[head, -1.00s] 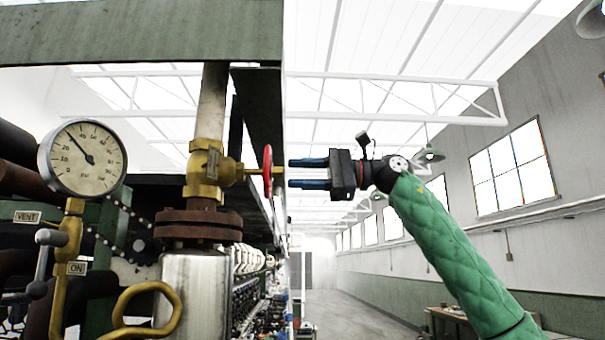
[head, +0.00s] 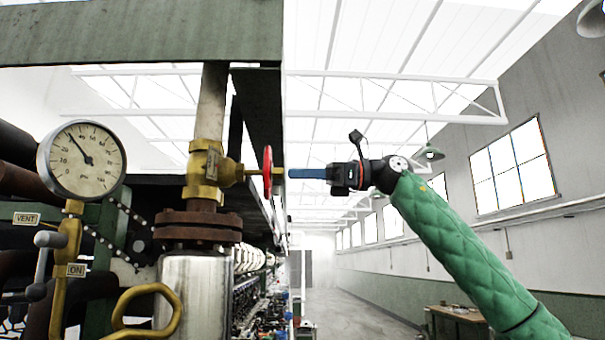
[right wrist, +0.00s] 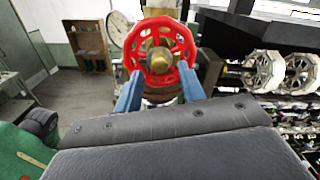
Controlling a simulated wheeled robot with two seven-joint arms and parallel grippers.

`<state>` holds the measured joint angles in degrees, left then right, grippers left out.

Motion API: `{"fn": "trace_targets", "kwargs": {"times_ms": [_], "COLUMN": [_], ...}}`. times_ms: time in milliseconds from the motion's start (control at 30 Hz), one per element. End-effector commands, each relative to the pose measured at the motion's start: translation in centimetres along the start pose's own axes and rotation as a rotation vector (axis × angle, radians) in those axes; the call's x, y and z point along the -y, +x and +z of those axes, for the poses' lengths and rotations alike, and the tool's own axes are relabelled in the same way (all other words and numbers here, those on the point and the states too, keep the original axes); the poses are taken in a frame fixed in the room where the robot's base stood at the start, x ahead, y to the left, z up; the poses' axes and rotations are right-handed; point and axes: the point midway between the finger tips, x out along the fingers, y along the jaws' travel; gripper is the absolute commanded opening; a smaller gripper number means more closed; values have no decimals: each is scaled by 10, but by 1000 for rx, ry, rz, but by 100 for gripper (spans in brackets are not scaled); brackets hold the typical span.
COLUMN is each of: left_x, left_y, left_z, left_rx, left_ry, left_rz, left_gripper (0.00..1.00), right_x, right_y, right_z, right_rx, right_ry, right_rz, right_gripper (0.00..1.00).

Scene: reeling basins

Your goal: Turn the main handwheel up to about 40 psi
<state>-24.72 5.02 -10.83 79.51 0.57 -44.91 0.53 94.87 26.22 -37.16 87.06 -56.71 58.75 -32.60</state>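The main handwheel (head: 267,172) is a red spoked wheel on a brass stem, seen nearly edge-on from the head and face-on in the right wrist view (right wrist: 180,48). The pressure gauge (head: 82,160) is round and white; its needle points up and left, apparently a little below the 40 mark. My right gripper (head: 292,173) is at the wheel's right side, facing its hub. Its two blue fingers (right wrist: 160,78) stand apart, one on each side of the hub in the wrist view. Contact with the wheel cannot be told. My left gripper is out of view.
A brass valve body (head: 203,170) sits on a rusty flange (head: 198,226) left of the wheel. A green beam (head: 140,32) crosses above. A bent brass pipe (head: 150,290) and a lever (head: 50,240) stand at lower left.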

Motion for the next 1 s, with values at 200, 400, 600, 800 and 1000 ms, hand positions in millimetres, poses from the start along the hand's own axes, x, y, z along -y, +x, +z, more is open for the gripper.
{"fn": "trace_targets", "kwargs": {"times_ms": [200,400,600,800,1000], "left_x": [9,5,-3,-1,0], "left_y": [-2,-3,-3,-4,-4], "left_z": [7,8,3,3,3], "left_rx": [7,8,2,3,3], "left_ry": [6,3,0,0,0], "left_rz": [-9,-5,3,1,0], "left_gripper": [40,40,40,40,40], "right_x": [0,0,0,0,0], "right_y": [-1,0,5,20,30], "right_z": [1,1,0,0,0], "right_rx": [-1,0,0,-1,0], "right_ry": [182,278,283,281,281], "right_rz": [-2,-1,0,0,-1], "right_gripper": [40,40,40,40,40]}}
